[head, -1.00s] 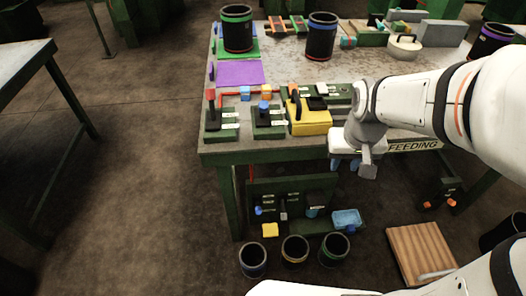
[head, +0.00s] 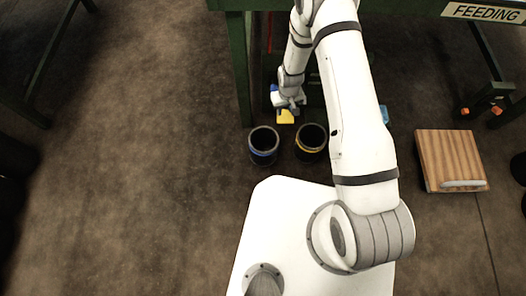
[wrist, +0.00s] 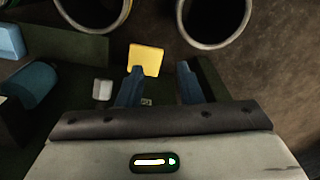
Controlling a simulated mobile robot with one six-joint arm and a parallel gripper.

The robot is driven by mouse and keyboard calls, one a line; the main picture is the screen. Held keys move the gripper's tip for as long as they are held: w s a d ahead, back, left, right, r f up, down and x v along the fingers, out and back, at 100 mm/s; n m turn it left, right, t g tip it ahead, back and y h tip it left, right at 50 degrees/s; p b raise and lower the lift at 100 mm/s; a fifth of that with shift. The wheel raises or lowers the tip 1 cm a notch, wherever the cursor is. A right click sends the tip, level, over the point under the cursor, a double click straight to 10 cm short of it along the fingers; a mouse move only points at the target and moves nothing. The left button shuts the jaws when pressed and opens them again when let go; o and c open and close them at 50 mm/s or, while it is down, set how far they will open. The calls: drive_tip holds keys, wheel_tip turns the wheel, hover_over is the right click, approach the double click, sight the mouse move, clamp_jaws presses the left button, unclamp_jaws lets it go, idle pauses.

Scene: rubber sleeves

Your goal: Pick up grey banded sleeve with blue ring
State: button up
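The dark sleeve with the blue ring (head: 263,154) stands upright on the floor, its open top facing up. My gripper (head: 275,96) is beyond it, near the yellow block, and not touching it. In the wrist view my gripper (wrist: 159,78) has its two blue fingers spread apart with nothing between them. Two open sleeve tops show at the upper edge there. The right one (wrist: 213,20) appears to be the blue-ringed sleeve by its position; its ring colour is hidden in that view.
A sleeve with a yellow ring (head: 311,149) stands close to the right. A yellow block (head: 285,117) lies just beyond the sleeves. A green table leg (head: 240,75) rises at left. A wooden board (head: 452,158) lies right. The floor left of the sleeves is clear.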

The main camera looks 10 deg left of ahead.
drive_tip(key=b, duration=0.3)
hover_over(276, 140)
drive_tip(key=w, duration=0.1)
wheel_tip(276, 140, down, 14)
drive_tip(key=f, duration=0.1)
drive_tip(key=shift+n, duration=0.4)
drive_tip(key=f+b, duration=0.2)
drive_tip(key=f, duration=0.3)
drive_tip(key=shift+s+f, duration=0.15)
drive_tip(key=shift+s, duration=0.05)
drive_tip(key=shift+c, duration=0.2)
clamp_jaws()
